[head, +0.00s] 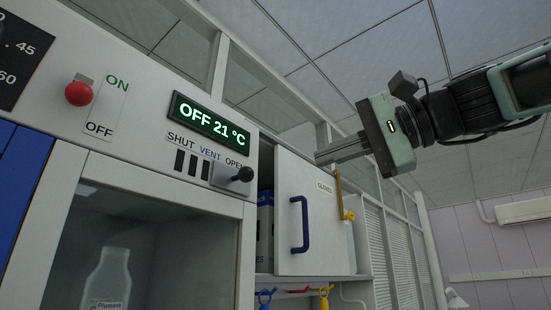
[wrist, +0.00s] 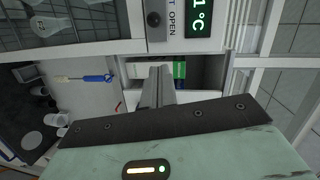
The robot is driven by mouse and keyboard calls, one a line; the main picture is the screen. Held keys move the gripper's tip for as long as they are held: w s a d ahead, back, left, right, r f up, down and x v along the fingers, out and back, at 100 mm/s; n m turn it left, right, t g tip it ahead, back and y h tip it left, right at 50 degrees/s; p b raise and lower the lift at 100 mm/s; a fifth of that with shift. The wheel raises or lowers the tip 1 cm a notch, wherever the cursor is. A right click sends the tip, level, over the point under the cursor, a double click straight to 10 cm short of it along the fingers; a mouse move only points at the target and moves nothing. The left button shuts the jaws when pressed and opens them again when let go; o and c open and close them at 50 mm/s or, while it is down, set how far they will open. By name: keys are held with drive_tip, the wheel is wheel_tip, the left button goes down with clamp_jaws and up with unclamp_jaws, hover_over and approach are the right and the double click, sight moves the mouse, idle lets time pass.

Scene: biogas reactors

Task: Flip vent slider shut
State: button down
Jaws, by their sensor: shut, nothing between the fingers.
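The vent slider (head: 242,175) is a black knob on a pale plate, on the white panel under the SHUT, VENT and OPEN lettering. It stands at the right end, below OPEN, with dark slots to its left. In the wrist view the slider knob (wrist: 153,19) shows at the top, beside the sideways word OPEN. My gripper (head: 318,157) is up and to the right of the slider, apart from it, with its fingers together and empty, pointing left. In the wrist view my gripper's fingers (wrist: 160,78) reach toward the cabinet opening below the panel.
A green display (head: 210,120) reads OFF 21 °C above the slider. A red knob (head: 78,94) is at the left. A cabinet door (head: 315,215) marked GLOVES, with a blue handle (head: 299,225), stands ajar below my gripper. A bottle (head: 108,280) sits behind glass.

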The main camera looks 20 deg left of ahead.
sight(241, 176)
drive_tip(key=s+a+f+p, duration=0.1)
drive_tip(key=a+p, duration=0.3)
drive_tip(key=a, duration=0.5)
drive_tip(key=shift+f, duration=0.3)
drive_tip(key=shift+s, duration=0.1)
